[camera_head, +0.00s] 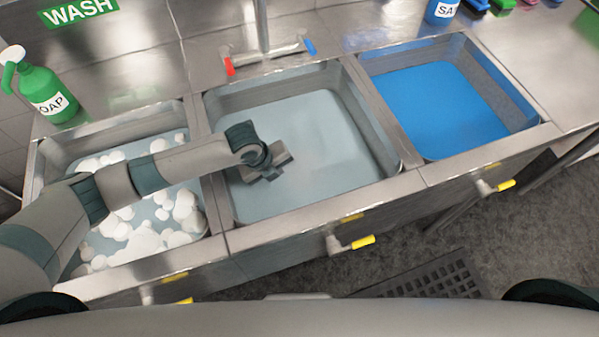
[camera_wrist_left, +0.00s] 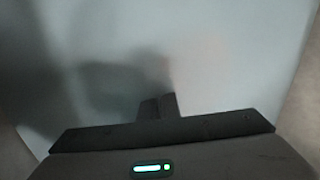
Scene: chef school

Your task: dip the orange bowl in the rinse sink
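The rinse sink (camera_head: 325,206) is the middle basin, filled with pale grey-blue water. My left gripper (camera_head: 268,172) reaches down into its left half, and its lower part is under the cloudy water. In the left wrist view its two fingers (camera_wrist_left: 159,104) are close together and their tips fade into the water. A faint pinkish-orange patch, seemingly the orange bowl (camera_wrist_left: 203,58), shows through the water just beyond them. The bowl's outline and the grip on it are blurred. The bowl is not visible in the head view. My right gripper is not in view.
The wash sink (camera_head: 38,165) with white foam is at left, under my left arm. A sink of blue liquid (camera_head: 440,108) is at right. A tap (camera_head: 264,50) stands behind the middle basin. A green soap bottle (camera_head: 45,93) stands at back left. Yellow-tipped handles (camera_head: 362,242) line the front.

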